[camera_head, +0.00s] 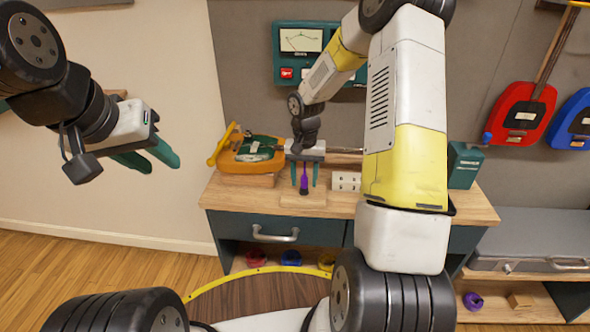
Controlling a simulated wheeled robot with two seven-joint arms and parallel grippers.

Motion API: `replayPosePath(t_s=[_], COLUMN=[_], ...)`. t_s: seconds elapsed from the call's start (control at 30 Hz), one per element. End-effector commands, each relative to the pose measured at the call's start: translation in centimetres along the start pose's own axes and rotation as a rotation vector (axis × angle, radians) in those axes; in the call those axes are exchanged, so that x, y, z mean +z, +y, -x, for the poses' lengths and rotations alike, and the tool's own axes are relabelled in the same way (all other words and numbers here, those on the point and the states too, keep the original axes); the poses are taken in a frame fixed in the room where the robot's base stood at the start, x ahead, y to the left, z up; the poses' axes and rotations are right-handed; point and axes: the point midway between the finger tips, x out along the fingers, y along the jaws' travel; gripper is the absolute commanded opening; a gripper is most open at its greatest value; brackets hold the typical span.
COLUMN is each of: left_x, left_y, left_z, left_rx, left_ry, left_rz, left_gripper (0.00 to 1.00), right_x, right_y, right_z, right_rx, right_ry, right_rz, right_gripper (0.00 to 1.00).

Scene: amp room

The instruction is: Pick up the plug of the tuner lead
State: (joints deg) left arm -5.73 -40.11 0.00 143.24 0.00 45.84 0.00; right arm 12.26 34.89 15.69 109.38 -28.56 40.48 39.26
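A slim purple plug (304,182) with a dark lower end stands upright at a small wooden block (303,199) on the workbench. I take it to be the tuner lead's plug; no cable can be made out. My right gripper (304,183) points straight down over it, with its teal fingers apart, one on each side of the plug. Gaps show between fingers and plug. My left gripper (160,167) is open and empty in the air at the left, well away from the bench. A teal tuner-like panel (301,41) with a meter hangs on the wall.
An orange and green guitar-like body (248,154) lies left of the plug on the workbench (228,192). A white box with holes (346,181) stands close on the right. A teal box (464,164) is further right. My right forearm hides part of the bench.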

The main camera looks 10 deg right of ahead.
Motion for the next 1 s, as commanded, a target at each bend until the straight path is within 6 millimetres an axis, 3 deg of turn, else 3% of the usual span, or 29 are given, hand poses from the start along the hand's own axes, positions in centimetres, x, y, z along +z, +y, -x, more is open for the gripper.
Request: replayPosePath(t_s=[0.03,0.23,0.67,0.97,1.0], left_x=[0.0,0.0,0.0,0.0,0.0], left_y=[0.0,0.0,0.0,0.0,0.0], left_z=[0.0,0.0,0.0,0.0,0.0], left_rx=[0.0,0.0,0.0,0.0,0.0], left_ry=[0.0,0.0,0.0,0.0,0.0], left_rz=[0.0,0.0,0.0,0.0,0.0], left_gripper=[0.36,0.36,0.36,0.36,0.36], right_x=[0.0,0.0,0.0,-0.1,0.9], right_y=[0.0,0.0,0.0,0.0,0.0], right_z=[0.0,0.0,0.4,3.9,3.8], right_rx=[0.0,0.0,-0.001,0.0,0.001], right_ry=[0.0,0.0,0.001,0.005,0.0], right_rz=[0.0,0.0,0.0,-0.002,0.001], right_gripper=[0.38,0.0,0.0,0.0,0.0])
